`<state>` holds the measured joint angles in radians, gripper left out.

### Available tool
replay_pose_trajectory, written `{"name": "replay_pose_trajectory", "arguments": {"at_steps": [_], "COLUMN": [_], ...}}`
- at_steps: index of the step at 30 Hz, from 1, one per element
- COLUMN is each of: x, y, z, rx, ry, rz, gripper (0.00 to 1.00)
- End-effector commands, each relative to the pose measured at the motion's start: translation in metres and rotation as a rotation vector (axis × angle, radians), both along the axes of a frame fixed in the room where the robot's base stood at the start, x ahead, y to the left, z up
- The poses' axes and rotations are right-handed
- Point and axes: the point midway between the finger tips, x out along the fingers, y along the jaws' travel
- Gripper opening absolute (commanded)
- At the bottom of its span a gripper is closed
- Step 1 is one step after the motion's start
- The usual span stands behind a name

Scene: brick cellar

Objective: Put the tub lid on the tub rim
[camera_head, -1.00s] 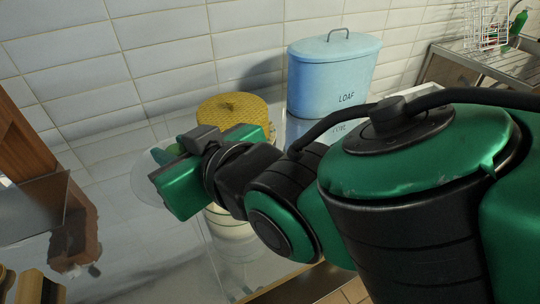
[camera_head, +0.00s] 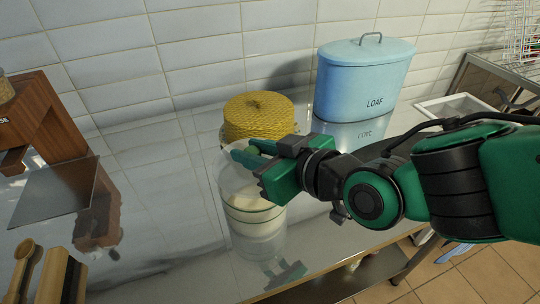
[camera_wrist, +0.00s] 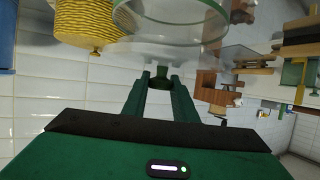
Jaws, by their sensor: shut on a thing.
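The clear, see-through tub lid (camera_head: 228,183) is in my gripper (camera_head: 250,152), which is shut on its knob. In the wrist view the lid (camera_wrist: 185,48) spreads out past my fingertips (camera_wrist: 159,80), with the knob between them. In the head view the lid overlaps the top of the tub. I cannot tell whether the lid touches the rim, which shows only partly through the lid and behind my gripper.
A blue LOAF bin (camera_head: 358,85) is at the back right. A wooden stand (camera_head: 45,118) and wooden utensils (camera_head: 62,275) are at the left. The counter left of the tub is clear.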

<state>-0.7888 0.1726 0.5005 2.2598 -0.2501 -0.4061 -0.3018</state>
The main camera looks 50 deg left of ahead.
Motion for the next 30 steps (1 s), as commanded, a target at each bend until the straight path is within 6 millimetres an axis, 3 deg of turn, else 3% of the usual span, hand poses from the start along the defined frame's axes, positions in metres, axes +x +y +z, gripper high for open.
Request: {"name": "replay_pose_trajectory", "arguments": {"at_steps": [9,17,18,19,30], "x": [0.001,0.001,0.001,0.001,0.001], "y": [0.0,0.0,0.0,0.0,-0.002], "z": [-0.038,-0.04,-0.04,-0.04,-0.039], "rx": [-0.003,-0.001,-0.001,-0.001,-0.001], "ry": [0.002,-0.001,-0.001,-0.001,0.0], "rz": [-0.001,-0.002,-0.002,-0.002,-0.001], "gripper": [0.03,0.03,0.35,0.42,0.44]}}
